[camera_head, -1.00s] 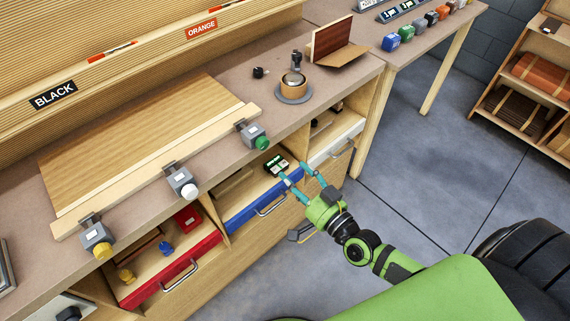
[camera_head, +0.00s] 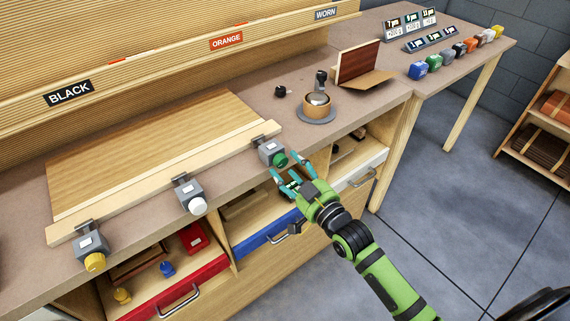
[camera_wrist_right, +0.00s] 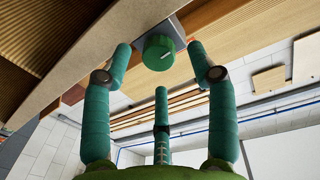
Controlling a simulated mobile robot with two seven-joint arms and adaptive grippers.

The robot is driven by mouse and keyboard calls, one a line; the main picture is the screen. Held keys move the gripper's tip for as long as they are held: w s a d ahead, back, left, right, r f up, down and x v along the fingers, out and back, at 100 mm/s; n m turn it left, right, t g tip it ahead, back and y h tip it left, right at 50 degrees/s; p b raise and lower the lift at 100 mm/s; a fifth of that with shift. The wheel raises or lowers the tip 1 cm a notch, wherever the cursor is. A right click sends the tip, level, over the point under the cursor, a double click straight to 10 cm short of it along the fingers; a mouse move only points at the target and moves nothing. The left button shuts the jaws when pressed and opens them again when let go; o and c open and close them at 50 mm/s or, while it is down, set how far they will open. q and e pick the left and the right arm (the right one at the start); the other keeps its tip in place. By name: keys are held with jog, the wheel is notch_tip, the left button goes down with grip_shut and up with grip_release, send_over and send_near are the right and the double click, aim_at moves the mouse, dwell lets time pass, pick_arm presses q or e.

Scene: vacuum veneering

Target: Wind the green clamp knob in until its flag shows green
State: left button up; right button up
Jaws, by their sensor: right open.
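The green clamp knob (camera_head: 280,159) sits on the front of a grey clamp body (camera_head: 267,147) at the right end of the pale wooden bar (camera_head: 160,185). A small white label shows on the body's top; I cannot make out a green flag. My right gripper (camera_head: 287,166) is open just in front of the knob. In the right wrist view the green knob (camera_wrist_right: 158,53) lies between the spread fingertips of the right gripper (camera_wrist_right: 159,47), with a gap on each side. A third finger stands below it. My left gripper is not in view.
Clamps with a white knob (camera_head: 198,206) and a yellow knob (camera_head: 95,262) hold the same bar to the left. Open blue (camera_head: 265,234) and red (camera_head: 175,290) drawers jut out below the bench. A round pot (camera_head: 317,104) stands behind right of the green clamp.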

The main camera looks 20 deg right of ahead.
jog(key=shift+x, duration=1.1)
jog(key=c, duration=1.1)
jog(key=shift+r+m+p, duration=0.25)
jog(key=shift+m+p, duration=0.25)
jog(key=shift+p, duration=0.2)
jog(key=shift+c, duration=0.2)
jog(key=shift+m+p, duration=0.35)
jog(key=shift+m, duration=0.15)
jog(key=shift+f, duration=0.1)
jog(key=shift+m, duration=0.3)
jog(key=o, duration=1.1)
jog(key=shift+f, duration=0.1)
jog(key=shift+o, duration=0.2)
